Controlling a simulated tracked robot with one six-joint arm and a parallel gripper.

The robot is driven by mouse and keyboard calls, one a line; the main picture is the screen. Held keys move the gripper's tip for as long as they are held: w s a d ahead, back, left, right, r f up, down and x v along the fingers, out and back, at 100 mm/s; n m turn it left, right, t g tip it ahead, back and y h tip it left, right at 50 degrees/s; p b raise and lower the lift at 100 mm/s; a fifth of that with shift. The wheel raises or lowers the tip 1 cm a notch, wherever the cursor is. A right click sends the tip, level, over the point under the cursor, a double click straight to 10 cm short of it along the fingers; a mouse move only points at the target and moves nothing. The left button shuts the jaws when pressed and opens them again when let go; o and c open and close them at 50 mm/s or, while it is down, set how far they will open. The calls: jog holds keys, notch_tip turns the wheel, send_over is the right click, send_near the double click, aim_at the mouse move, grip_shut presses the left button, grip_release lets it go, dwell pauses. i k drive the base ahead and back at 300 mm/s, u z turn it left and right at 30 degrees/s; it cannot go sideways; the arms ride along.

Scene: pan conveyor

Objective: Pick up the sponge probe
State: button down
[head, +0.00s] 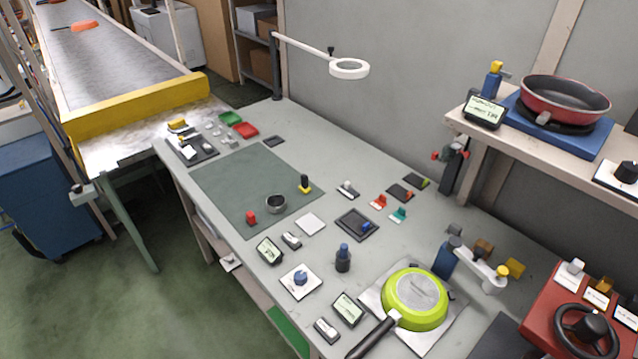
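I cannot tell for sure which thing is the sponge probe. A small upright piece with a black grip and a yellow foot (304,184) stands on the green mat (236,182), and it may be the probe. Other yellow pieces are a small block (515,268) at the right and a yellow item (177,125) by the far dark tray. My gripper is not in view.
A dark cup (276,203) and a red piece (251,218) stand on the mat. A blue-black bottle (343,257) stands nearer. A ring lamp (349,68) overhangs the bench. A shelf at right holds a red pan (565,97). The mat's far part is clear.

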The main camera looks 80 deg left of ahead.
aim_at(305, 189)
jog(key=u, duration=3)
